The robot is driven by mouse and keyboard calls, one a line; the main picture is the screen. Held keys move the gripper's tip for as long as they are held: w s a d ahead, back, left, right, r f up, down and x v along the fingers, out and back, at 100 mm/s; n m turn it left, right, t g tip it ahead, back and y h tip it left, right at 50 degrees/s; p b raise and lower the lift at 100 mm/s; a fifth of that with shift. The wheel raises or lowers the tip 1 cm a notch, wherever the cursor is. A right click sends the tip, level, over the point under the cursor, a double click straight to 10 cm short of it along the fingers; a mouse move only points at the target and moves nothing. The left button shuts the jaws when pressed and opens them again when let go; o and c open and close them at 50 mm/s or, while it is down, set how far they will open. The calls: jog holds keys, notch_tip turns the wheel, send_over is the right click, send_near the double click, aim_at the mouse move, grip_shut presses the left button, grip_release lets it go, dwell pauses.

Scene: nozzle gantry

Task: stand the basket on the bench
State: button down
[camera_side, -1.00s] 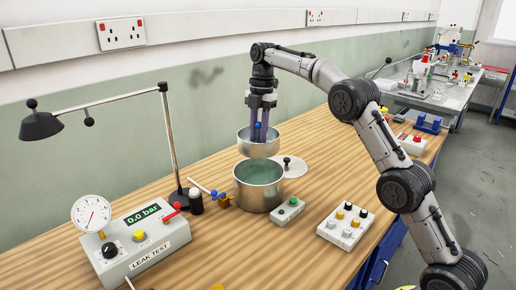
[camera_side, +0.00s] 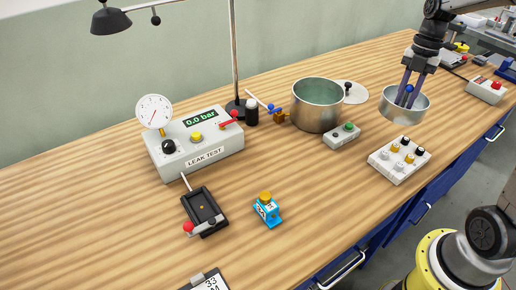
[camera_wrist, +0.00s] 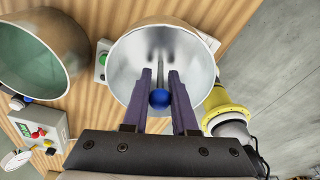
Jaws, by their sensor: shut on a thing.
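The basket (camera_side: 400,115) is a round silver metal bowl with an upright central rod topped by a blue ball (camera_side: 409,89). My gripper (camera_side: 407,99) is shut on the rod around the blue ball, its purple fingers reaching into the bowl. In the wrist view the basket (camera_wrist: 130,70) fills the middle below my gripper (camera_wrist: 160,75). The basket looks upright, over the right part of the wooden bench (camera_side: 330,190). I cannot tell whether its base touches the bench.
An open metal pot (camera_side: 318,117) holding greenish liquid stands left of the basket. A lid (camera_side: 351,93), a green-button box (camera_side: 341,136) and a knobbed box (camera_side: 399,160) are close by. A leak tester (camera_side: 197,150) stands further left.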

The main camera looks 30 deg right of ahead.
aim_at(425, 98)
jog(key=shift+m, duration=0.5)
jog(key=s, duration=0.1)
jog(key=s+d+r, duration=0.1)
jog(key=s, duration=0.2)
jog(key=shift+d+r, duration=0.2)
jog(key=shift+r, duration=0.05)
jog(key=shift+s+d, duration=0.15)
jog(key=shift+d, duration=0.05)
jog(key=w+d+f, duration=0.2)
jog(key=w+f, duration=0.1)
jog(key=w+d+f, duration=0.3)
jog(key=w, duration=0.1)
jog(key=w+d+f, duration=0.2)
jog(key=w+f, duration=0.1)
jog(key=w, duration=0.1)
jog(key=shift+w+d+f, duration=0.1)
jog(key=shift+d, duration=0.2)
jog(key=shift+w+d+f, duration=0.1)
jog(key=shift+w+f, duration=0.05)
jog(key=shift+f, duration=1.7)
jog(key=shift+f, duration=0.2)
jog(key=c, duration=0.7)
grip_release()
